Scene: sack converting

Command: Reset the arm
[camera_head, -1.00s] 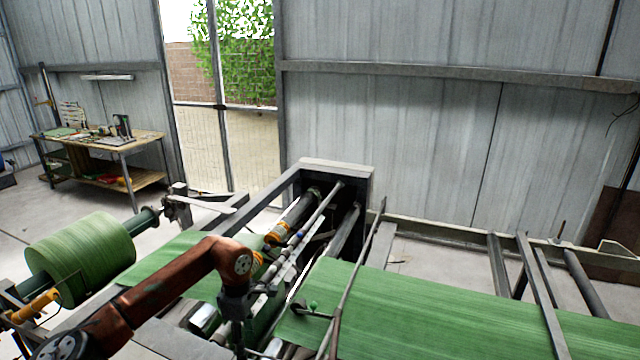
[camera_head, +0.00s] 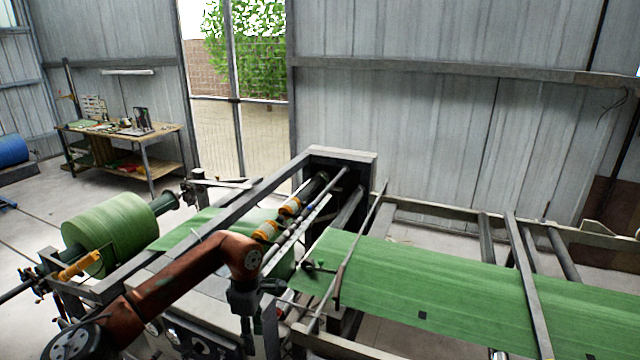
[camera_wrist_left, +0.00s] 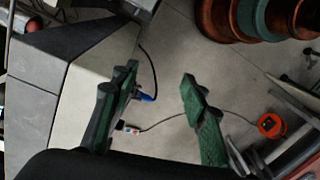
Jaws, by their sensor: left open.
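My left arm (camera_head: 170,283) is rust-brown and reaches in from the lower left of the head view, bent at a joint in front of the sack machine. Its left gripper (camera_head: 255,335) points down at the bottom edge, partly cut off. My right gripper is not in view.
A green roll (camera_head: 110,232) sits left of the machine frame (camera_head: 340,156). A green sheet (camera_head: 440,285) runs to the right. A workbench (camera_head: 165,131) stands back left. The wrist view shows an orange reel (camera_wrist_left: 270,125) and stacked round bases (camera_wrist_left: 262,18).

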